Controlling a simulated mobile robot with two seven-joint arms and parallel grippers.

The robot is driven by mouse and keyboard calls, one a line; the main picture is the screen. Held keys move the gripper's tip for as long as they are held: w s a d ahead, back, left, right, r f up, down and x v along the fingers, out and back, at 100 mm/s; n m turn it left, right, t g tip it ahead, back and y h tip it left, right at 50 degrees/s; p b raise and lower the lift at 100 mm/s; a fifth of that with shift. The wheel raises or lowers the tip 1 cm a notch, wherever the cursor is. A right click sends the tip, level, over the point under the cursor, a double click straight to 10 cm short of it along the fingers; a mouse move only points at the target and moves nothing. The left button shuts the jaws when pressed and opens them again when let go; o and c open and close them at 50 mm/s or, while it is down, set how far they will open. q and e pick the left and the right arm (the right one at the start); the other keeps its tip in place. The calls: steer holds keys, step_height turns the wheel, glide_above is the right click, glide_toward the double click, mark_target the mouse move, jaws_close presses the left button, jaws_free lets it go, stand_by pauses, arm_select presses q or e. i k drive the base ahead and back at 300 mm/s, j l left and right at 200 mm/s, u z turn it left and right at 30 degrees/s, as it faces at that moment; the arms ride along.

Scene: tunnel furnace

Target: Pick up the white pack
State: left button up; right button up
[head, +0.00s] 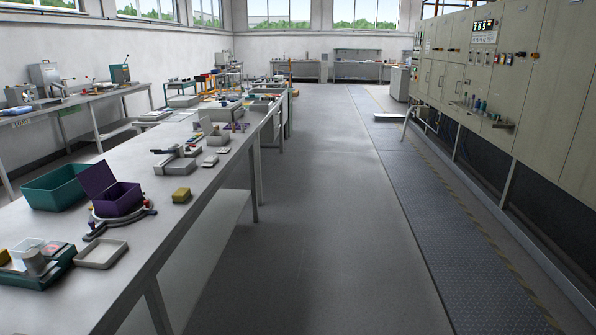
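I cannot tell for certain which thing is the white pack. Two small pale, flat items lie on the long workbench (150,235) near its right edge: one pale item (210,160) and a smaller one (223,150) just behind it. They are too small to make out in detail. Neither of my grippers shows in the head view.
A furnace cabinet (500,80) lines the right wall. The floor aisle (320,220) between is clear.

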mark_target(209, 162)
steer(key=i+u, duration=0.25)
steer(key=i, duration=0.2)
steer(key=i+l+u, duration=0.25)
steer(key=i, duration=0.2)
steer(key=i+l+u, duration=0.95)
steer(key=u, duration=0.2)
steer(key=i+l+u, duration=0.4)
steer(key=l+u, duration=0.4)
steer(key=l, duration=0.25)
